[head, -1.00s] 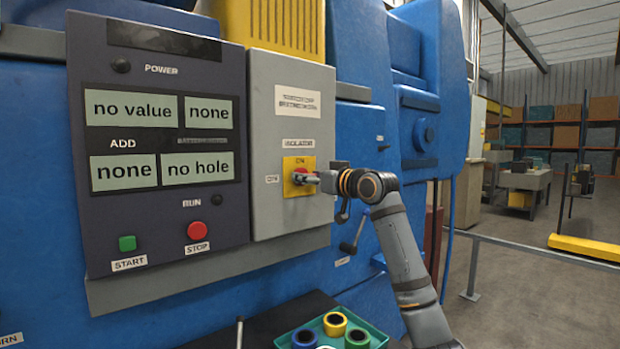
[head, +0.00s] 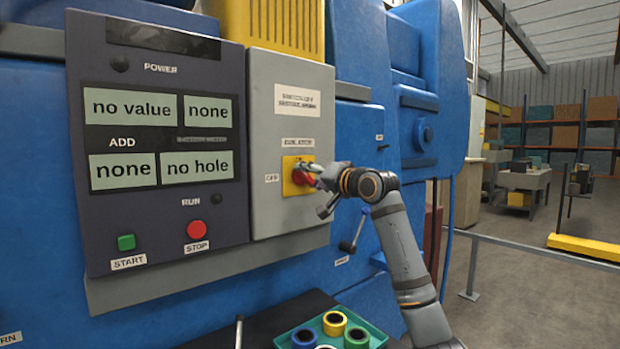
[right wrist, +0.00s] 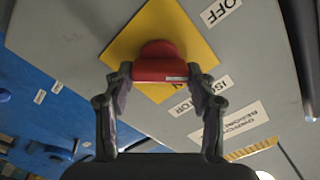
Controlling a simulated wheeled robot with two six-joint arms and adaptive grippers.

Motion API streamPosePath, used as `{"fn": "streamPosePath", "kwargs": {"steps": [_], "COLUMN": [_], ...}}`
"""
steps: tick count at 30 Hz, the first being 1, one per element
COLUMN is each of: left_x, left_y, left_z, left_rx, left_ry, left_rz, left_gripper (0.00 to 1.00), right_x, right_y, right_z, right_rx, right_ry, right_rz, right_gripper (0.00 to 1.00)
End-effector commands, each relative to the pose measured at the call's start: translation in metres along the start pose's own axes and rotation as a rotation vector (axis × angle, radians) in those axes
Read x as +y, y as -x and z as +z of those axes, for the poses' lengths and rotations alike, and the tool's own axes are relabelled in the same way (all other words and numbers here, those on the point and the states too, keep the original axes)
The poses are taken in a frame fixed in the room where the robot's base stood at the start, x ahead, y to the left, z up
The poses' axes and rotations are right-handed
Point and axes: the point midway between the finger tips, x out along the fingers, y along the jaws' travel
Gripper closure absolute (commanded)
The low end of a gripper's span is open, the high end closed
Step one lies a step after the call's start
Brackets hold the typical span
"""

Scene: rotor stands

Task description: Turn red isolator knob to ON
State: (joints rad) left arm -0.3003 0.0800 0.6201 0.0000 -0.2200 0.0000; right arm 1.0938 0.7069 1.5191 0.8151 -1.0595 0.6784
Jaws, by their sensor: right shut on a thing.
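The red isolator knob (head: 304,177) sits on a yellow plate (head: 289,190) on the grey box. In the right wrist view the knob (right wrist: 158,60) lies between my two fingertips, and its bar is diagonal to the edges of the yellow plate (right wrist: 203,50). A small pale mark shows near one end of the bar. My right gripper (head: 312,174) is shut on the knob and rolled at a slant; it also shows in the right wrist view (right wrist: 160,76). An OFF label (right wrist: 221,11) is beside the plate. The plate's own lettering is mostly hidden. My left gripper is out of view.
The grey isolator box (head: 290,130) adjoins a dark control panel (head: 150,230) with a green START button (head: 126,242) and a red STOP button (head: 197,229). A crank handle (head: 352,240) sticks out below my right wrist. A green tray (head: 376,334) holds several coloured rings.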

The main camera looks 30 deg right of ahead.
Motion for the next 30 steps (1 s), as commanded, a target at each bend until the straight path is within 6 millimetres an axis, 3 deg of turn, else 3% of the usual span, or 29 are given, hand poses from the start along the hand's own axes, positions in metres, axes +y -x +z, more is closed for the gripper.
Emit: {"fn": "streamPosePath", "kwargs": {"steps": [18,30], "left_x": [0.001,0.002], "left_y": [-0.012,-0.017], "left_z": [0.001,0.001], "left_rx": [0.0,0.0], "left_ry": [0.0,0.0], "left_rz": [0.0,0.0], "left_gripper": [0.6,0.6], "right_x": [0.003,0.004], "right_y": [0.0,0.0], "right_z": [0.001,0.002], "right_rx": [0.0,0.0], "right_ry": [-0.558,-0.775], "right_rz": [0.0,0.0], "right_gripper": [0.75,0.75]}}
